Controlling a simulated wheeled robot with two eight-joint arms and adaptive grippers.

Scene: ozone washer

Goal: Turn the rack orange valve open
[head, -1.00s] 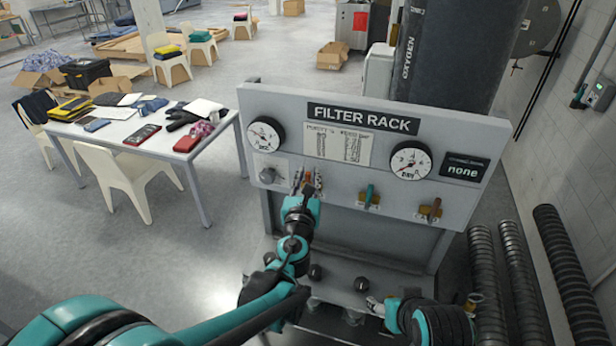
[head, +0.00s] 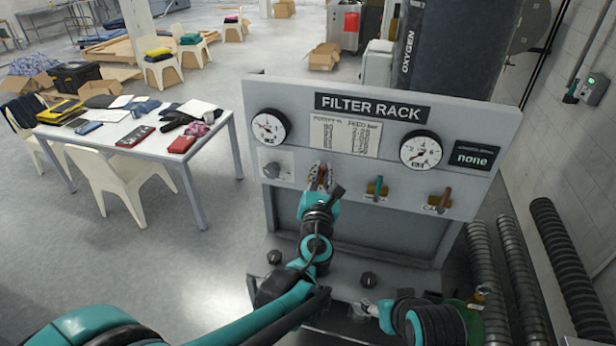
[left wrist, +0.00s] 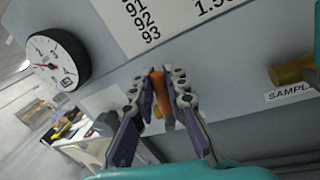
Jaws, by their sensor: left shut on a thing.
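The filter rack (head: 300,88) is a grey upright panel with gauges and a row of valves. My left gripper (head: 320,178) is at the left valve of this row, with its fingers closed around a small orange handle. In the left wrist view, the orange valve handle (left wrist: 158,88) stands between the fingertips (left wrist: 163,95); the fingers hide most of the valve body. To its right are a valve with a teal handle (head: 378,187) and one with an orange-brown handle (head: 443,198). My right gripper (head: 368,308) is low in front of the rack; its jaw state is unclear.
Dark ribbed cylinders (head: 570,265) stand right of the rack. A cluttered white table (head: 95,150) is at left, with open floor between.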

